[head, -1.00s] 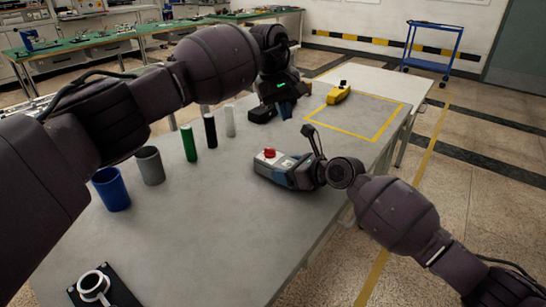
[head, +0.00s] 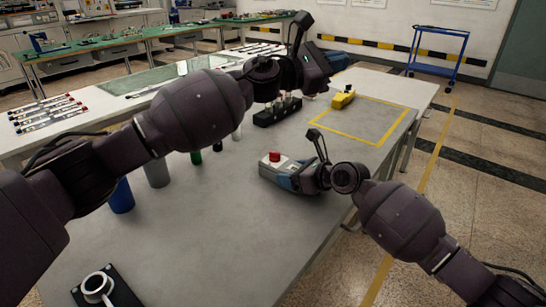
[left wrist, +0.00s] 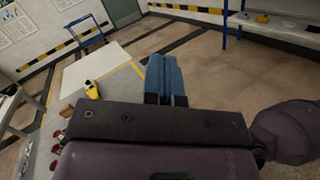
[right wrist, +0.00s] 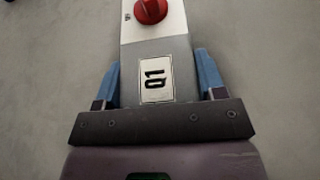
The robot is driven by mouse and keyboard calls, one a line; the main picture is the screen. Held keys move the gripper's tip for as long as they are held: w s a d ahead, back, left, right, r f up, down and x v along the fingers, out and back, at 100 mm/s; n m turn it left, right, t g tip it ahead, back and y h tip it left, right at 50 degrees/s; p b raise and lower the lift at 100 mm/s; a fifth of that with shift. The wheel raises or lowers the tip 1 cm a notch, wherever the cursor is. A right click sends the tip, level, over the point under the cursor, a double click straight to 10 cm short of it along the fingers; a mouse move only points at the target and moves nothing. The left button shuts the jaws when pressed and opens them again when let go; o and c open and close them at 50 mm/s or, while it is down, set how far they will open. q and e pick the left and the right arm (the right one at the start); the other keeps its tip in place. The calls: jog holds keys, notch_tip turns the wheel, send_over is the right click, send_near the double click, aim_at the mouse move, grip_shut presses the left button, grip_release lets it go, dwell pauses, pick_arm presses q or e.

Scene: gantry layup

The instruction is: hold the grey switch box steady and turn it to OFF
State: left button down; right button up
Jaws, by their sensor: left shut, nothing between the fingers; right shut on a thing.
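The grey switch box (head: 272,173) lies on the table, with a red knob (head: 274,156) on its far-left end. The right wrist view shows its grey face with a "Q1" label (right wrist: 155,80) and the red knob (right wrist: 151,10) at the top edge, partly cut off. The knob's setting is not readable. My right gripper (head: 298,178) is shut on the box, one blue finger on each side. My left gripper (head: 335,60) is raised beyond the box, away from it. In the left wrist view its blue fingers (left wrist: 165,78) are together and empty.
A black block with several pegs (head: 277,112) stands behind the box. A yellow device (head: 343,98) lies by the yellow-taped square (head: 370,122). A blue cup (head: 121,196), a grey cup (head: 157,173) and a black-based ring (head: 95,286) are to the left. The table's front middle is clear.

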pick_arm(q)
jog(key=a+r+n+t+y, duration=0.15)
jog(key=a+n+t, duration=0.25)
jog(key=n+t, duration=0.55)
jog(key=n+g+y, duration=0.3)
jog(key=n+y, duration=0.8)
jog(key=n, duration=0.9)
send_over(277, 158)
jog(key=s+a, duration=0.1)
jog(key=s, duration=0.4)
notch_tip(277, 158, down, 11)
jog(key=s+a+f+n+g+y, duration=0.3)
jog(key=s+a+f+n+g, duration=0.15)
jog(key=s+f, duration=0.3)
jog(key=shift+m+g, duration=0.3)
jog(key=shift+m, duration=0.1)
jog(key=x, duration=0.3)
jog(key=d+x, duration=0.1)
jog(key=x, duration=0.5)
jog(key=shift+w+d+f, duration=0.15)
jog(key=shift+d+f, duration=0.05)
jog(key=shift+d, duration=0.05)
jog(key=w, duration=0.1)
jog(key=w+d, duration=0.1)
jog(key=shift+w+r, duration=0.1)
jog(key=shift+w, duration=0.2)
jog(key=shift+w+d, duration=0.1)
jog(key=shift+w, duration=0.4)
jog(key=shift+w+d, duration=0.1)
jog(key=shift+w, duration=0.05)
